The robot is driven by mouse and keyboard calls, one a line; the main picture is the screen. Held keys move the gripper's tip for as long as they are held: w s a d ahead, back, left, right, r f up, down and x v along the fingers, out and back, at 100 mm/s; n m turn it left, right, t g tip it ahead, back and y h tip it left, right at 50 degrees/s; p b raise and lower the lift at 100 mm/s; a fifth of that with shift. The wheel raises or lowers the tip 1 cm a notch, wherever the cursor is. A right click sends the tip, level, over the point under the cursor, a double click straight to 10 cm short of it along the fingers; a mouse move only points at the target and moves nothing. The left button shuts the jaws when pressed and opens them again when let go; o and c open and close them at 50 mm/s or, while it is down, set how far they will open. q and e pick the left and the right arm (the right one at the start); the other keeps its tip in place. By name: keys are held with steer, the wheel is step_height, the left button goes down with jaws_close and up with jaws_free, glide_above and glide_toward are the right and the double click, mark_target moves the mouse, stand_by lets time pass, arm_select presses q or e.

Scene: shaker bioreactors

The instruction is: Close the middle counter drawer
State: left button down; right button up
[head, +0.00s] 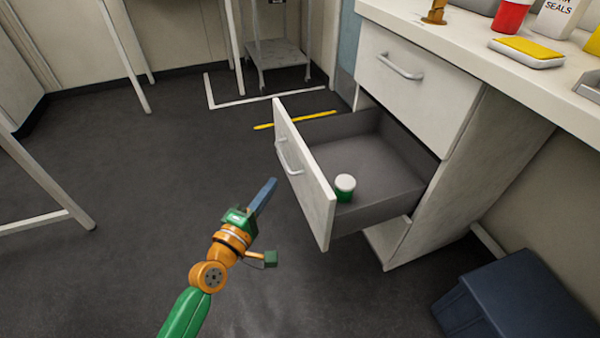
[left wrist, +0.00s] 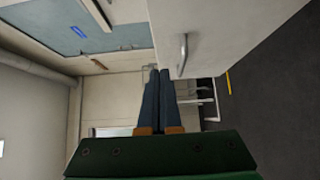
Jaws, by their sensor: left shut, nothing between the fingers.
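The middle counter drawer (head: 372,165) is pulled out from the white counter unit. Its white front panel (head: 305,180) has a silver bar handle (head: 288,157). A small green jar with a white lid (head: 344,187) stands inside the drawer near the front. My left gripper (head: 265,195) is shut and empty, in front of the drawer panel and apart from it in the head view. In the left wrist view, the shut fingers (left wrist: 157,98) point ahead, with a white panel and silver handle (left wrist: 183,55) beside them. My right gripper is not in view.
A closed upper drawer (head: 415,88) is above the open one. The countertop (head: 440,35) holds a red cup, a yellow-topped box and other items. A dark blue bin (head: 520,305) stands on the floor at the lower right. Open dark floor (head: 130,190) lies left of the drawer.

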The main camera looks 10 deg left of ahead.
mark_target(304, 159)
arm_select(q)
steer(key=w+d, duration=0.1)
steer(key=w, duration=0.1)
steer(key=w+d, duration=0.1)
steer(key=w, duration=0.1)
steer(key=w+d, duration=0.1)
steer(key=w, duration=0.1)
steer(key=shift+w+d+f, duration=0.1)
steer(key=shift+w+d, duration=0.15)
steer(key=shift+w, duration=0.15)
steer(key=shift+w+d, duration=0.3)
steer(key=shift+d, duration=0.2)
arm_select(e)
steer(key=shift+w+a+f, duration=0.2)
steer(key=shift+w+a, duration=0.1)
arm_select(q)
steer(key=shift+b, duration=0.3)
